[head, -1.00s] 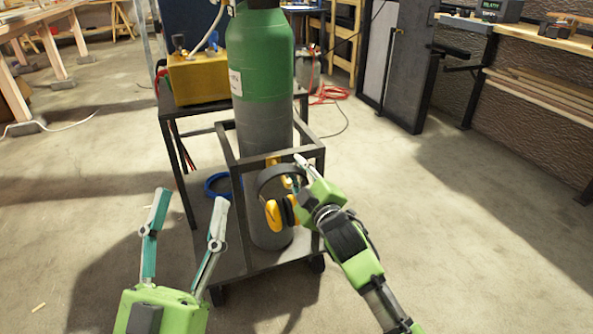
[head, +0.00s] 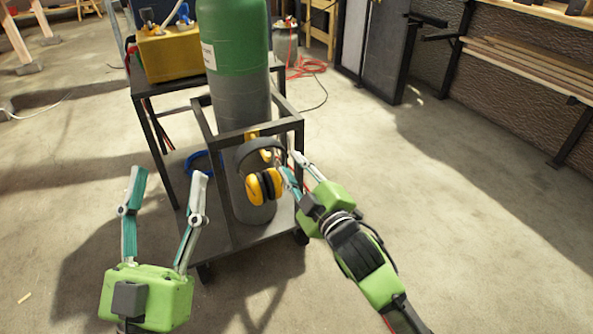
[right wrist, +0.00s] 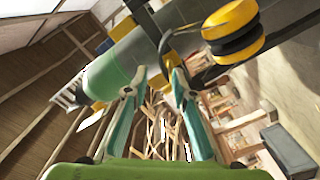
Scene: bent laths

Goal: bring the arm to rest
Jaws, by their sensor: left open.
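My left gripper (head: 168,185) is open and empty, low in front of the cart in the head view. My right gripper (head: 291,168) is beside the right of a pair of yellow ear defenders (head: 264,186) with a dark headband. Its fingers are apart, with nothing seen between them. The ear defenders hang at a yellow hook (head: 252,136) on the cart's front rail. In the right wrist view the two fingers (right wrist: 155,75) stand apart, and the ear defenders (right wrist: 234,30) are at upper right. Whether a finger touches the headband I cannot tell.
The dark metal cart (head: 225,243) carries a green and grey gas cylinder (head: 238,95). A red hose (head: 305,68) lies on the floor. The concrete floor at right (head: 440,210) is clear.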

